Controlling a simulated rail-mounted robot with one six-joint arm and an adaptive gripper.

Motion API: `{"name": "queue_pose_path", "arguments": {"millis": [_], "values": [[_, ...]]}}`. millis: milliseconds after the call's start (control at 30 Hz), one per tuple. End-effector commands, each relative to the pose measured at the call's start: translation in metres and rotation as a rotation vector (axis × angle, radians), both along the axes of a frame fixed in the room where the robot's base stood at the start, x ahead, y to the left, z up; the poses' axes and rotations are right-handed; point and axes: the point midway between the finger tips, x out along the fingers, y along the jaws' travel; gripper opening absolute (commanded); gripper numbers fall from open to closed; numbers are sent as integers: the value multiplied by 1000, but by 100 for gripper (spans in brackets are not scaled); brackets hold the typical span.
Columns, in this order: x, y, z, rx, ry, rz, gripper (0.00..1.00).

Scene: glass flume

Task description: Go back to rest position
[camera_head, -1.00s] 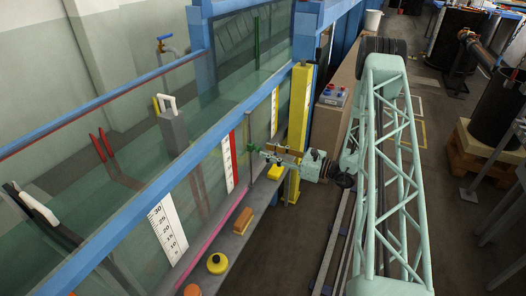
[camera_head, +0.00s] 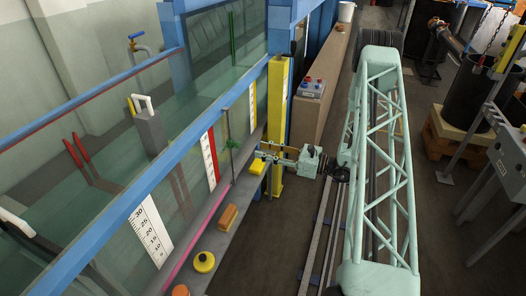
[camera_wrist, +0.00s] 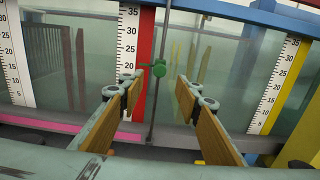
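My gripper (camera_wrist: 158,90) is open and empty in the wrist view, its two tan-padded fingers well apart. Between and beyond the fingertips a green knob (camera_wrist: 159,69) sits on a thin upright rod at the flume's glass wall, with a visible gap to the fingers. In the head view my gripper (camera_head: 264,153) is level, beside the yellow post (camera_head: 278,110), pointing left at the flume. The green knob (camera_head: 232,144) lies to its left, apart from it. My arm reaches out from the pale green truss on the right.
Below the gripper, the flume ledge carries a yellow block (camera_head: 257,168), an orange-brown block (camera_head: 228,217) and a round yellow piece (camera_head: 204,262). White scales (camera_wrist: 130,50) and a red strip (camera_wrist: 144,60) line the glass. A control box (camera_head: 312,88) stands behind. The floor at right is clear near the rails.

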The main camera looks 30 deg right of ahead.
Motion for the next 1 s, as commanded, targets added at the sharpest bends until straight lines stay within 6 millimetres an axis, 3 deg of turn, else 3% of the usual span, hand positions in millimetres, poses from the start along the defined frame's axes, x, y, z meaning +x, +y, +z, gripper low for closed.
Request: {"name": "queue_pose_path", "arguments": {"millis": [567, 767, 1000], "values": [[1, 5, 6, -7, -2, 14, 31], [2, 24, 27, -37, -9, 66, 31], [0, 62, 65, -97, -21, 172, 31]]}}
